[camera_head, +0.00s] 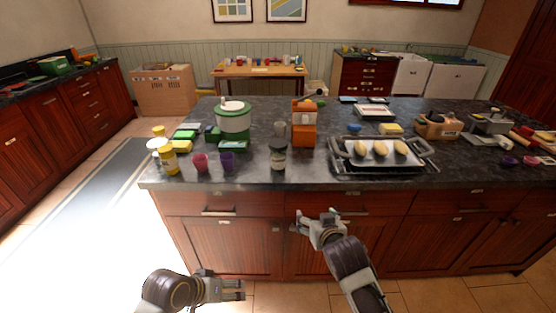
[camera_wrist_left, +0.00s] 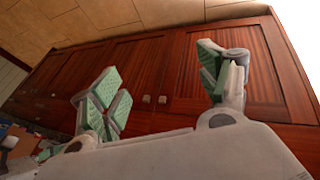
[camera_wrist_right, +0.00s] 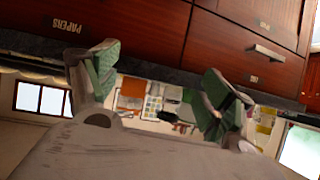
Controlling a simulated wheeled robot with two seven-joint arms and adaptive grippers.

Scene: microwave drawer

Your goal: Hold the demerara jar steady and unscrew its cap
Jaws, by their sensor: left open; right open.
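A jar with a dark cap and a pale label (camera_head: 278,156) stands upright near the front edge of the island counter in the head view. Its label is too small to read, so I cannot tell for sure that it is the demerara jar. My left gripper (camera_head: 236,290) is open and empty, low in front of the cabinets, well below the counter. The left wrist view shows its spread fingers (camera_wrist_left: 160,82) facing cabinet doors. My right gripper (camera_head: 318,219) is open and empty in front of the drawers, below and right of the jar. Its fingers also show apart in the right wrist view (camera_wrist_right: 155,82).
Left of the jar stand a purple cup (camera_head: 227,161), a pink cup (camera_head: 200,163) and a yellow jar (camera_head: 168,160). An orange box (camera_head: 303,135) is behind it. A tray (camera_head: 379,169) with loaves is to its right. The counter front edge lies above both grippers.

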